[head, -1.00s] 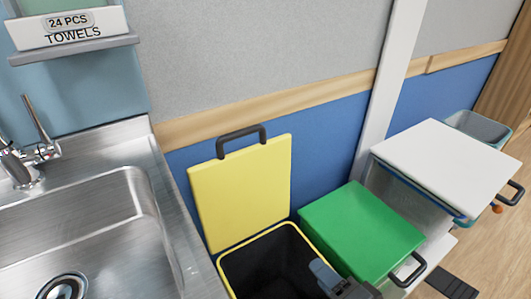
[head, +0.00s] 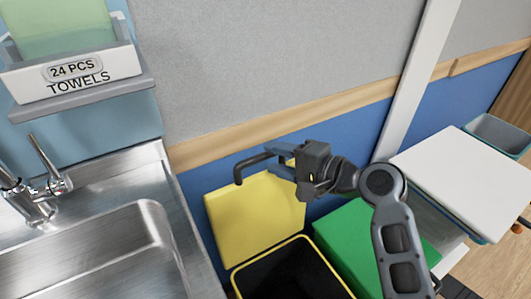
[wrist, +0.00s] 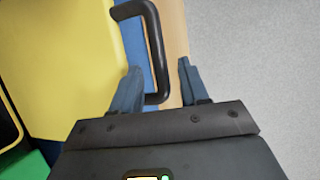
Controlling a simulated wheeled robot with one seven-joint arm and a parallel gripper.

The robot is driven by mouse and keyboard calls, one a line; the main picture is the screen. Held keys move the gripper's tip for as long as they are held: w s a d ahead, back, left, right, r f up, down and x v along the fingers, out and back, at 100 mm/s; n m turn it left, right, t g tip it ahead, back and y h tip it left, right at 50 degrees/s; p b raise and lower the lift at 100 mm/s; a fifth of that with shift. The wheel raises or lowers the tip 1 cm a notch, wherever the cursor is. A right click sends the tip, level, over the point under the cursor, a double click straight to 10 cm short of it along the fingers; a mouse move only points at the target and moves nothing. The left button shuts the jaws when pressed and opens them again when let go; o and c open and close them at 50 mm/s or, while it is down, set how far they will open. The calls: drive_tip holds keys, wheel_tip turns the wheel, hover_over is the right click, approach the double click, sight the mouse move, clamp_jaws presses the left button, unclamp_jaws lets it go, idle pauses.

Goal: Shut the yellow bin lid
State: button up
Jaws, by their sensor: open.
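The yellow bin lid (head: 250,218) stands open and upright behind the black bin opening (head: 290,272). Its dark looped handle (head: 243,168) rises from the top edge. My gripper (head: 268,160) is open at the right end of the handle, level with the lid's top. In the wrist view, the handle (wrist: 154,40) passes between the two spread fingers (wrist: 160,64), with its near end close to the left finger. I cannot tell whether they touch. The yellow lid (wrist: 75,60) also fills the left of the wrist view. My arm hides part of the lid's right top corner.
A green-lidded bin (head: 340,232) stands right of the yellow one, partly behind my arm. A white-lidded bin (head: 465,180) is further right. The steel sink (head: 90,250) borders on the left, with a towel box (head: 75,70) above. The wall is close behind the lid.

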sight(269, 157)
drive_tip(key=shift+x, duration=1.7)
clamp_jaws()
